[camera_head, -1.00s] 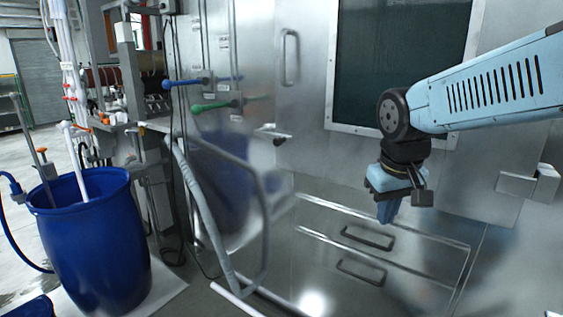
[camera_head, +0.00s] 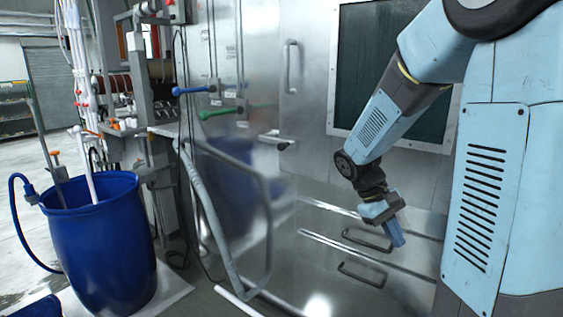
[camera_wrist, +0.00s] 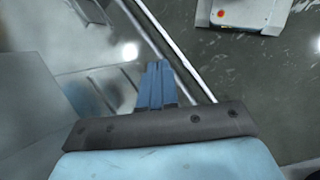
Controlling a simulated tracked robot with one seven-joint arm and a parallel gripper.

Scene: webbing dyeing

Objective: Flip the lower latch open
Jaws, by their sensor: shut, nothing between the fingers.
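A metal latch with a dark knob (camera_head: 278,141) sticks out from the left edge of the steel machine door. I cannot tell whether it is the lower latch or how it is set. My gripper (camera_head: 396,238) points down in front of the steel panels with the dark bar handles, to the right of this latch and lower in the picture. Its blue fingers are together and empty, and it touches nothing that I can make out. In the wrist view the shut fingers (camera_wrist: 157,84) show over the metal strips. No latch is clearly seen there.
Two dark bar handles (camera_head: 367,240) sit on the lower panels. A dark window (camera_head: 352,70) is above. A blue barrel (camera_head: 98,245) and a bent grey pipe frame (camera_head: 222,255) stand at the left. A pale unit with a red button (camera_wrist: 240,14) shows in the wrist view.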

